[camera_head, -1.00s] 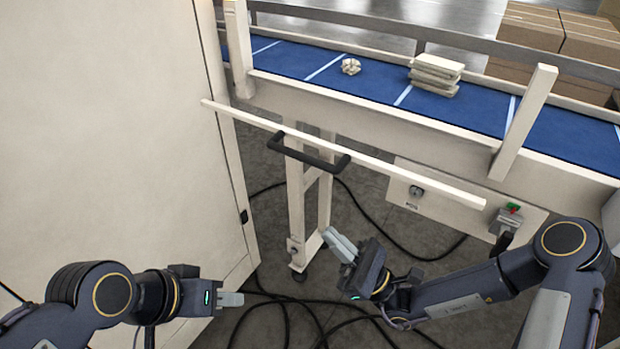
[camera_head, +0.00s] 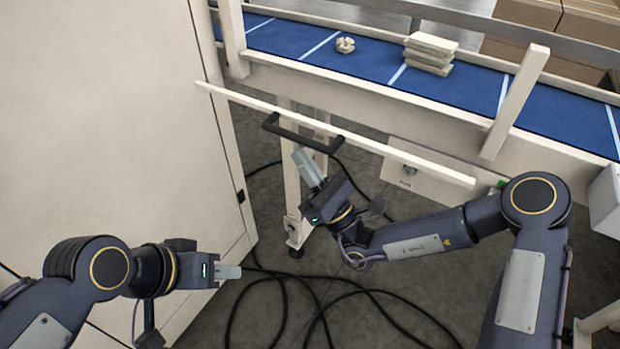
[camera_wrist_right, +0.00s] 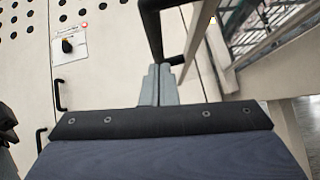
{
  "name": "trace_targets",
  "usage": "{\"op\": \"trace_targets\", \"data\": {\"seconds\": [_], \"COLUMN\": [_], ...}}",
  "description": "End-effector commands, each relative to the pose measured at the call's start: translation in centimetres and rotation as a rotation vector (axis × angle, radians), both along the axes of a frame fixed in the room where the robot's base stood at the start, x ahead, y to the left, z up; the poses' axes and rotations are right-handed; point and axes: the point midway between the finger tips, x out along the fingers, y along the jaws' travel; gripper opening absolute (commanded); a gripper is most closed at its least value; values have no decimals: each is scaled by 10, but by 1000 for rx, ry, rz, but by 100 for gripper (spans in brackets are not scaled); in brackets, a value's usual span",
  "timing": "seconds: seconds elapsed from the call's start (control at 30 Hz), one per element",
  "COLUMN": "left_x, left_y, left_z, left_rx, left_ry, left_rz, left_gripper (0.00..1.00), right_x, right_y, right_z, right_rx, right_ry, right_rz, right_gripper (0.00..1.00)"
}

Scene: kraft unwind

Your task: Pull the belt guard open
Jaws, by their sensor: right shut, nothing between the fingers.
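The belt guard (camera_head: 400,156) is a long cream bar in front of the blue conveyor. A black U-shaped handle (camera_head: 300,138) is fixed to it near its left part. My right gripper (camera_head: 298,155) is shut and empty, with its fingertips just below the handle in the head view. In the right wrist view the shut fingers (camera_wrist_right: 159,72) point toward the black handle (camera_wrist_right: 153,30); whether they touch it cannot be told. My left gripper (camera_head: 240,271) is at the lower left, away from the guard; its fingers look together, but their gap is not clear.
A tall cream cabinet (camera_head: 110,130) fills the left side. The blue belt (camera_head: 375,65) carries a stack of pale slabs (camera_head: 430,53) and a small pale object (camera_head: 345,45). A conveyor leg (camera_head: 292,190) stands behind my right gripper. Black cables (camera_head: 330,290) lie on the floor.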

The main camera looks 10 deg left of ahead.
Motion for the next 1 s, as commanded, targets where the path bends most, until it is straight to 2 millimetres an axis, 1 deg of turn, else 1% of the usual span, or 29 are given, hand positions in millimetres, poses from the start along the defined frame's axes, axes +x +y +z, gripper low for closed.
{"op": "trace_targets", "data": {"seconds": [0.03,0.13,0.47,0.57,0.67,0.9,1.0], "left_x": [0,0,0,0,0,0,0], "left_y": [0,0,0,0,0,0,0], "left_z": [2,2,2,5,15,56,66], "left_rx": [0,0,0,0,0,0,0], "left_ry": [0,0,0,0,0,0,0], "left_rz": [0,0,0,0,0,0,0], "left_gripper": [36,36,36,36,36,36,36], "right_x": [1,1,1,1,1,-1,-1], "right_y": [0,-1,-1,-1,-1,0,0], "right_z": [5,10,11,13,21,51,60], "right_rx": [0,0,0,1,9,37,36], "right_ry": [-1,-1,0,4,22,99,97], "right_rz": [0,0,0,0,1,1,0], "right_gripper": [0,0,0,0,0,0,0]}}
